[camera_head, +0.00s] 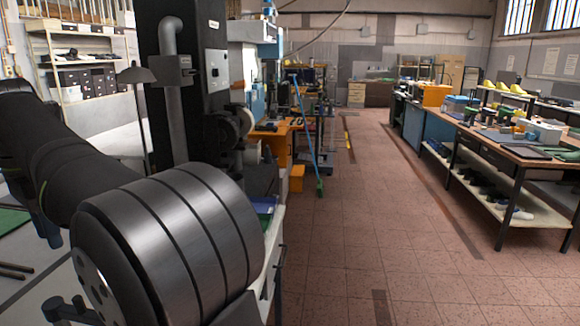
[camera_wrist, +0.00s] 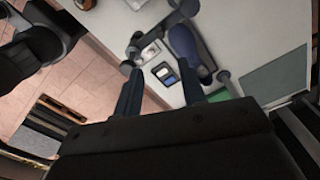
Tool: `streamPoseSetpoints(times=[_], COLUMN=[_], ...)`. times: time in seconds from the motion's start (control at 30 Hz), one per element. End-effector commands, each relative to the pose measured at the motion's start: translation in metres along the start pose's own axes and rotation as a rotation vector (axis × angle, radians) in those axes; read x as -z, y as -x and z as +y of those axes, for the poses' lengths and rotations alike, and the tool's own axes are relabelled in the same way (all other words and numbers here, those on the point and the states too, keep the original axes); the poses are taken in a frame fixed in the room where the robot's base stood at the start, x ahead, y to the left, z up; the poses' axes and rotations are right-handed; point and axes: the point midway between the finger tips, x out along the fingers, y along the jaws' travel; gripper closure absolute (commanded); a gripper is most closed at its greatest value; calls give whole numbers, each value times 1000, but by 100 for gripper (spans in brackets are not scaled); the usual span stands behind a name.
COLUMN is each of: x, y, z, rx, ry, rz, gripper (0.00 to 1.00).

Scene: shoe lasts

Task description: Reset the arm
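My gripper (camera_wrist: 160,82) shows in the wrist view with two dark fingers apart and nothing visible between their tips. It points at a pale worktop (camera_wrist: 115,25). A dark blue, rounded object, perhaps a shoe last (camera_wrist: 188,48), lies on the worktop beyond the fingers. In the head view my arm fills the left foreground, and the gripper cannot be made out there.
A small dark tray with light and blue patches (camera_wrist: 165,74) lies near the fingertips. A green patch (camera_wrist: 222,95) is at their right. In the head view a workbench (camera_head: 500,140) stands right, and the tiled floor (camera_head: 380,200) is clear.

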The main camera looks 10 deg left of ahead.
Motion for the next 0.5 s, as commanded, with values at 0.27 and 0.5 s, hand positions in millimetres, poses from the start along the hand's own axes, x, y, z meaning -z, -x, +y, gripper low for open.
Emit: streamPoseSetpoints(times=[0.27,0.5], x=[0,0], y=[-50,-99], z=[1,1], rx=[-4,-3], ry=[0,0], rz=[0,0], gripper=[62,62])
